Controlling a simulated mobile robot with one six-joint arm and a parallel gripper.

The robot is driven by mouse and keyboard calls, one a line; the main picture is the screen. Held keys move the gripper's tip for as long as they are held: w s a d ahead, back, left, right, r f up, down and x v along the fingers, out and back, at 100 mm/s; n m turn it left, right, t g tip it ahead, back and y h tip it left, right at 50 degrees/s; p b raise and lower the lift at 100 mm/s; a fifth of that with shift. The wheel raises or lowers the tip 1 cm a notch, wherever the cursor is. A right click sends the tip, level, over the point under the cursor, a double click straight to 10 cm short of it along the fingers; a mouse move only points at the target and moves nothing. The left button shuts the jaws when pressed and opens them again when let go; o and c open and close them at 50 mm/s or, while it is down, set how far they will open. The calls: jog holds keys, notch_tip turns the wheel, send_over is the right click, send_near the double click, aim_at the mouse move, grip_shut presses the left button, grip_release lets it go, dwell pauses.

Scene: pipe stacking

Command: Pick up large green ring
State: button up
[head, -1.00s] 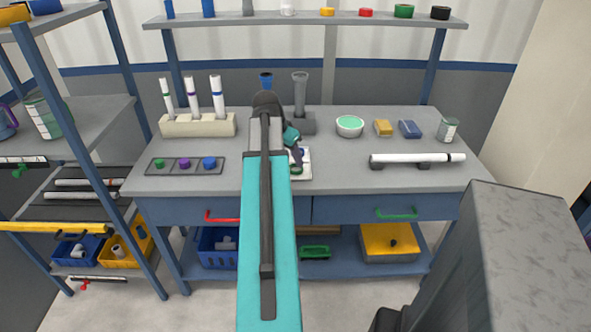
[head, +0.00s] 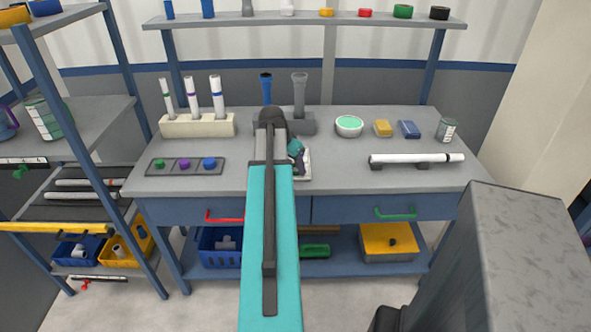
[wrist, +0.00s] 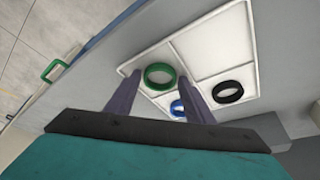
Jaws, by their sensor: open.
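The large green ring (wrist: 160,76) lies in a compartment of the white divided tray (wrist: 184,44) in the wrist view. My gripper (wrist: 158,80) is open, with its two dark fingers reaching toward the tray. From this angle the green ring appears between the fingertips; I cannot tell whether they touch it. A blue ring (wrist: 178,108) is partly hidden by the right finger, and a black ring (wrist: 227,91) lies to its right. In the head view my arm hides most of the tray (head: 306,165) and the green ring cannot be seen.
A white block with three upright pipes (head: 198,125) stands at the bench's back left. A dark tray of caps (head: 186,166) lies left of my arm. A grey stand (head: 300,118) is behind my gripper. A white pipe on supports (head: 416,158) lies at right.

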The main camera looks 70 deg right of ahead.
dwell(0.4)
jog(key=c, duration=0.8)
jog(key=shift+r, duration=0.2)
jog(key=shift+r+b, duration=0.35)
jog(key=shift+r, duration=1.1)
jog(key=s+a+b, duration=0.2)
jog(key=a+b, duration=0.2)
jog(key=a, duration=0.1)
jog(key=s+a+r+b, duration=0.1)
jog(key=s+a+b, duration=0.1)
jog(key=a+b, duration=0.2)
jog(key=s+a+b, duration=0.2)
jog(key=a+b, duration=0.3)
jog(key=shift+s+a+r, duration=0.1)
jog(key=shift+a+r, duration=0.2)
jog(key=shift+a, duration=0.05)
